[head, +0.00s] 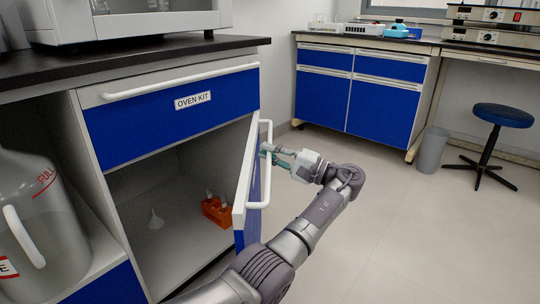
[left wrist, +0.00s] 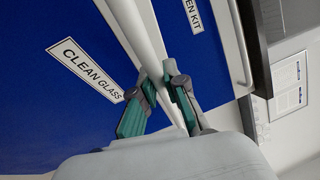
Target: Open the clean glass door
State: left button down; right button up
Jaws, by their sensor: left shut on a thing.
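The clean glass door (head: 254,190) is a blue panel with a pale edge, below the oven kit drawer (head: 170,112). It stands swung outward, and the cabinet interior shows behind it. Its white bar handle (head: 267,187) is on the outer face. My left gripper (head: 266,151) is shut around the handle's upper part. In the left wrist view, the green-padded fingers of my left gripper (left wrist: 165,88) are on either side of the handle (left wrist: 146,35), next to the "CLEAN GLASS" label (left wrist: 86,70). My right gripper is not in view.
A large clear jug (head: 40,235) stands in the left compartment. A stool (head: 489,140) and grey bin (head: 431,150) stand at the right. The floor right of the door is clear.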

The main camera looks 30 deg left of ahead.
pick_arm(q)
jog(key=shift+f, duration=0.1)
jog(key=c, duration=1.2)
grip_release()
jog(key=s+v, duration=0.1)
jog(key=v, duration=0.6)
jog(key=shift+w+d, duration=0.25)
jog(key=shift+w, duration=0.3)
